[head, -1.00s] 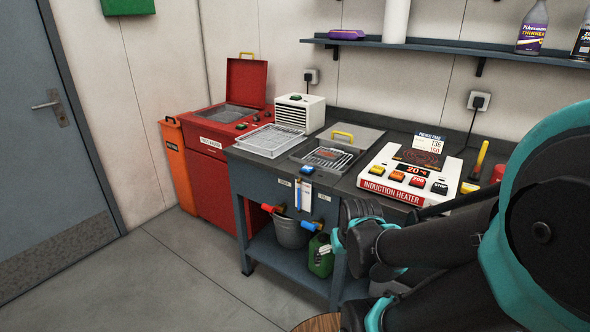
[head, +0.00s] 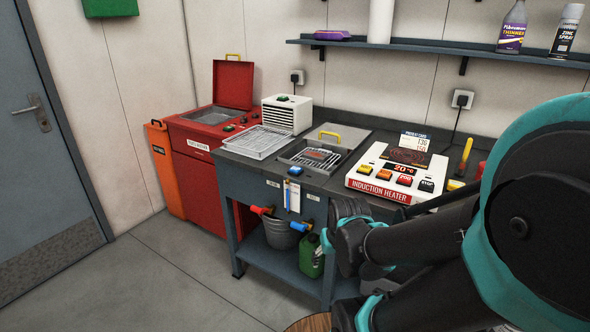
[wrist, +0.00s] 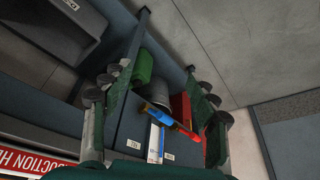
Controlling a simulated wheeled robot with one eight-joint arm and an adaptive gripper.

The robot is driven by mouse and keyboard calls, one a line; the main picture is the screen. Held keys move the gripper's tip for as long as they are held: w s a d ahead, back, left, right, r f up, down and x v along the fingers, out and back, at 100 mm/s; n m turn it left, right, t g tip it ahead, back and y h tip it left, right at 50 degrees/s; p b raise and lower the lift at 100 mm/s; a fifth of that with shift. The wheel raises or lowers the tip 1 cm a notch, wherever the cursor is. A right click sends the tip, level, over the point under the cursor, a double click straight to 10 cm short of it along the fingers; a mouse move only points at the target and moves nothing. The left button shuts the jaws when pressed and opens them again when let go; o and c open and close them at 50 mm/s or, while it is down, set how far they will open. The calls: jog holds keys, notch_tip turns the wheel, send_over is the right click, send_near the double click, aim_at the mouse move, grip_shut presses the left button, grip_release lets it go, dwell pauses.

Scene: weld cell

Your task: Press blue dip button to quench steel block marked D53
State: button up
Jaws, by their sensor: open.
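The blue dip button (head: 295,170) sits on the front edge of the bench, before the sunken quench tank (head: 291,158). A wire rack in the tank bears a small reddish-brown block (head: 318,155); I cannot read any D53 mark on it. My gripper (head: 346,215) is in front of the bench, right of and lower than the button, apart from it. In the wrist view my gripper (wrist: 157,78) has its fingers wide apart with nothing between them. The bench front with its red and blue valve handles shows beyond them; the button is not clearly visible there.
The induction heater (head: 375,194) with several coloured buttons stands right of the tank. A wire tray (head: 258,142) and a white fan unit (head: 286,114) are to the left. A red cabinet (head: 196,160) stands farther left. A bucket (head: 280,235) and green can (head: 311,256) are below. The left floor is clear.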

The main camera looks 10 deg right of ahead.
grip_shut()
dwell(1.4)
